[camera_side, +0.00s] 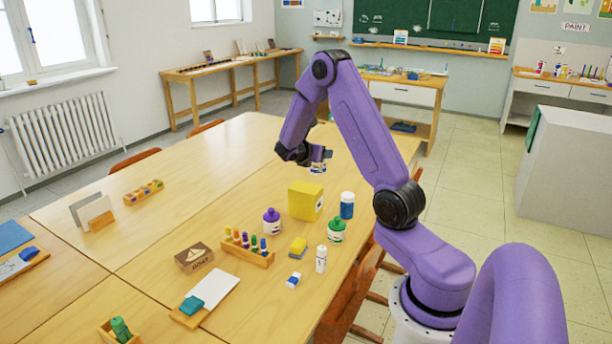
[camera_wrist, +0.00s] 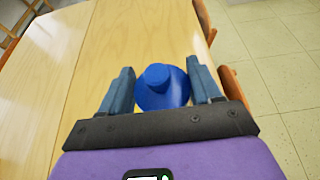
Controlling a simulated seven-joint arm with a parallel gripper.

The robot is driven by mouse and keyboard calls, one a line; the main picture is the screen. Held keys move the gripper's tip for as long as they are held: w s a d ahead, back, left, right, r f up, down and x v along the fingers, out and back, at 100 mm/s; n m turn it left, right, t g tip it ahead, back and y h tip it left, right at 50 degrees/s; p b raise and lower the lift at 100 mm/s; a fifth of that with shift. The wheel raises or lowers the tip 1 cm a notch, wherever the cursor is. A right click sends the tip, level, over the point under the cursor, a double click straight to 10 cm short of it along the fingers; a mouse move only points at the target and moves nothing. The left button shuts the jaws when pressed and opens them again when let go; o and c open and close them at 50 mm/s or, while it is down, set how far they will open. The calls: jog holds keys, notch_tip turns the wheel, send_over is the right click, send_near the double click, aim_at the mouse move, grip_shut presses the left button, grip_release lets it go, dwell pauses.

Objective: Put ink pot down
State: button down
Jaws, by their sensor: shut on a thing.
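The ink pot (camera_wrist: 163,92), with a blue top and a round knob, sits between my two fingers in the wrist view. My gripper (camera_wrist: 162,90) is shut on it, one finger on each side. In the side view my gripper (camera_side: 321,156) is over the far part of the wooden table, and a small part of the ink pot (camera_side: 317,169) shows below the fingers, white and blue. Most of the pot is hidden there by the gripper. I cannot tell whether its base touches the table.
A yellow box (camera_side: 304,200) and a blue bottle (camera_side: 347,205) stand nearer than my gripper. Purple (camera_side: 272,221) and green (camera_side: 336,230) pots and a rack of coloured pegs (camera_side: 247,248) are nearer still. Bare table (camera_side: 225,155) lies left of the gripper; its edge is at right.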

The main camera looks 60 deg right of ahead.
jog(key=w+d+f, duration=0.4)
jog(key=w+f, duration=0.1)
jog(key=w+d+f, duration=0.2)
jog(key=f, duration=0.1)
jog(key=shift+w+d+f, duration=0.15)
jog(key=shift+w+d, duration=0.15)
jog(key=shift+d, duration=0.05)
jog(key=shift+f, duration=1.45)
jog(key=shift+c, duration=1)
grip_release()
jog(key=shift+f, duration=0.15)
